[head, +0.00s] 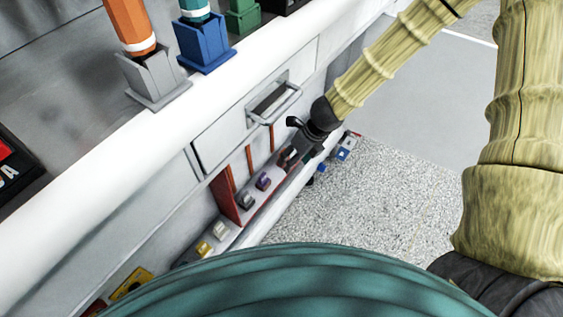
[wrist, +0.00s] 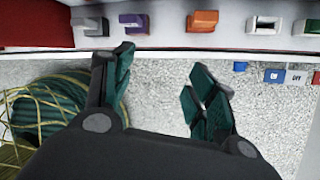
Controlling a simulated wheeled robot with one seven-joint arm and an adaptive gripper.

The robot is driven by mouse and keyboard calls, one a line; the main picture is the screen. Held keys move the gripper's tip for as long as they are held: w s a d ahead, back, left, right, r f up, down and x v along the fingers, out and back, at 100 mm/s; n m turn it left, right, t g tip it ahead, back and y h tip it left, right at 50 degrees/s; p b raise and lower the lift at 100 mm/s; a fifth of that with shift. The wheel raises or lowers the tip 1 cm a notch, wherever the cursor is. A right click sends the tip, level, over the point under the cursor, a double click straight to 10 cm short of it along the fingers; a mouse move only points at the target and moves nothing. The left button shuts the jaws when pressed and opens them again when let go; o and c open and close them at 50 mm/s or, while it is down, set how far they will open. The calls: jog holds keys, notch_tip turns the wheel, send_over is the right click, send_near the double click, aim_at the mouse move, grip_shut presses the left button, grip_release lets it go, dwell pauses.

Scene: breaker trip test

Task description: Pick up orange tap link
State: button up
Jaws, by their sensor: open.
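The orange tap link (wrist: 203,20) is a small orange block in the wrist view. It sits on a pale shelf (wrist: 165,40) at the top of the picture, between a purple link (wrist: 133,22) and a white one with a dark opening (wrist: 263,25). My gripper (wrist: 163,70) is open and empty, its two dark green fingers apart and short of the shelf. The orange link lies apart from the fingers, above the right one in the picture. In the head view my gripper (head: 299,133) is beside the low shelf, and I cannot make out the orange link clearly.
A grey link (wrist: 90,24) stands left of the purple one. Yellow links (head: 204,247) are at the shelf's near end. A drawer handle (head: 273,104) juts out above. Small blue labelled blocks (head: 346,147) show past the shelf. Speckled floor (head: 370,200) is clear alongside.

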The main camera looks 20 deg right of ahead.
jog(key=w+d+n+t+b, duration=0.1)
jog(key=w+d+n+t, duration=0.15)
jog(key=w, duration=0.35)
jog(key=shift+n+g+h, duration=0.3)
jog(key=shift+n+g, duration=0.15)
jog(key=shift+w+a+r+b+x, duration=0.15)
jog(key=shift+b+x, duration=0.4)
jog(key=shift+x, duration=1.15)
jog(key=shift+w+a+b+x, duration=0.15)
jog(key=shift+b+x, duration=0.4)
jog(key=shift+x, duration=1.2)
jog(key=shift+w+a+r+b+x, duration=0.15)
jog(key=shift+b+x, duration=0.4)
jog(key=shift+x, duration=1.15)
jog(key=shift+d, duration=0.1)
jog(key=shift+c, duration=0.2)
jog(key=c, duration=1.1)
